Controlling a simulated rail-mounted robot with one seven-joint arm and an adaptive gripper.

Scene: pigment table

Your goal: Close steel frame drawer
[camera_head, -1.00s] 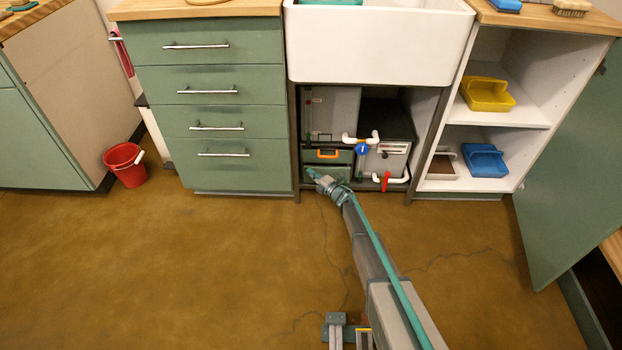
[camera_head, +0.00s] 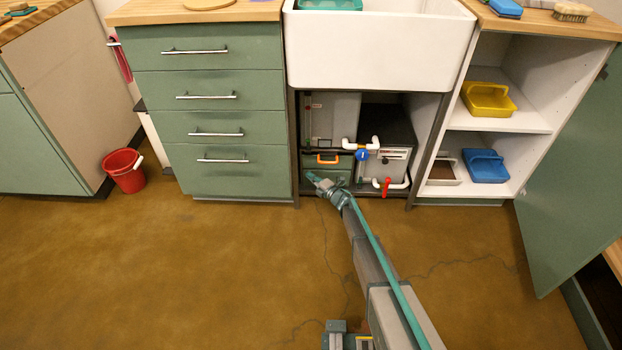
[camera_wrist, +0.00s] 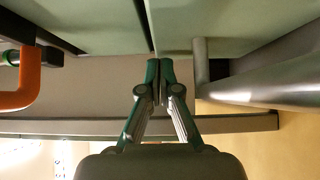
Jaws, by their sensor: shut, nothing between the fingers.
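The dark steel frame (camera_head: 296,150) stands under the white sink. Inside it at the lower left, a green drawer front (camera_head: 339,179) shows low down, partly hidden behind my gripper. A green box front with an orange handle (camera_head: 328,159) is just above; the orange handle also shows at the left of the wrist view (camera_wrist: 27,82). My gripper (camera_head: 311,174) is shut and empty, low at the left part of the frame opening. In the wrist view my closed fingertips (camera_wrist: 159,63) are at pale green panels (camera_wrist: 105,22). I cannot tell whether they touch, or how far the drawer stands out.
White pipes (camera_head: 362,144) with blue and red valve handles are right of my gripper. A green drawer cabinet (camera_head: 222,180) stands close on the left. Open shelves (camera_head: 500,122) hold yellow and blue trays. A red bucket (camera_head: 124,171) is far left. The floor ahead is clear.

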